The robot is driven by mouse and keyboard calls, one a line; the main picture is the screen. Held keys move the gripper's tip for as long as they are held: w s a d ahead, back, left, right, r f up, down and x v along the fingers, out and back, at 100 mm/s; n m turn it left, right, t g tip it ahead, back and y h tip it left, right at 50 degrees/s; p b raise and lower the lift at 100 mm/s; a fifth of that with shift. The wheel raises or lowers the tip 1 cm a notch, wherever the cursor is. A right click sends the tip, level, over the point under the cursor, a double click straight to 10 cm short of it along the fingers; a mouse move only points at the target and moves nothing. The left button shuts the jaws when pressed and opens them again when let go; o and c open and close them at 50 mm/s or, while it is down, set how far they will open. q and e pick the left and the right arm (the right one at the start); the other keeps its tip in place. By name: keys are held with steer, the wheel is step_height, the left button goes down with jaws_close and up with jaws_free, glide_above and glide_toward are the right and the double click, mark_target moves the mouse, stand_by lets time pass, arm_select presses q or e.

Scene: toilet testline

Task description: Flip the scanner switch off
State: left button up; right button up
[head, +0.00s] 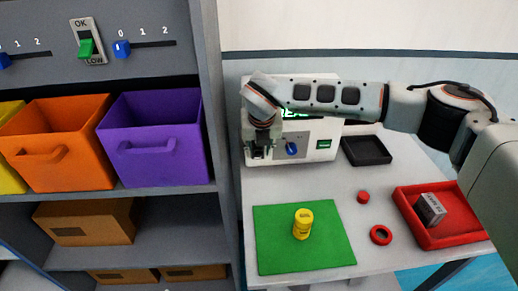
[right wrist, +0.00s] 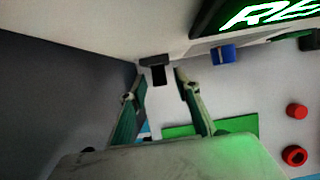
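The scanner (head: 322,155) is a white box with a lit green display, at the back left of the white table. Its front has a blue knob (head: 292,149) and a small green panel (head: 324,144). My right gripper (head: 258,152) points down at the front's left end and covers that part. In the right wrist view, a black switch-like part (right wrist: 157,70) sticks out from the white face, between and just beyond my right fingertips (right wrist: 160,80). The fingers are apart and hold nothing; contact cannot be told. The blue knob (right wrist: 223,55) is right of them. My left gripper is not in view.
A grey shelf with orange (head: 60,145) and purple (head: 155,140) bins stands close on the left. A green mat (head: 275,255) bears a yellow cylinder (head: 302,224). A black tray (head: 366,150), red tray (head: 470,235) with a grey block, and two red round pieces lie right.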

jaws_close()
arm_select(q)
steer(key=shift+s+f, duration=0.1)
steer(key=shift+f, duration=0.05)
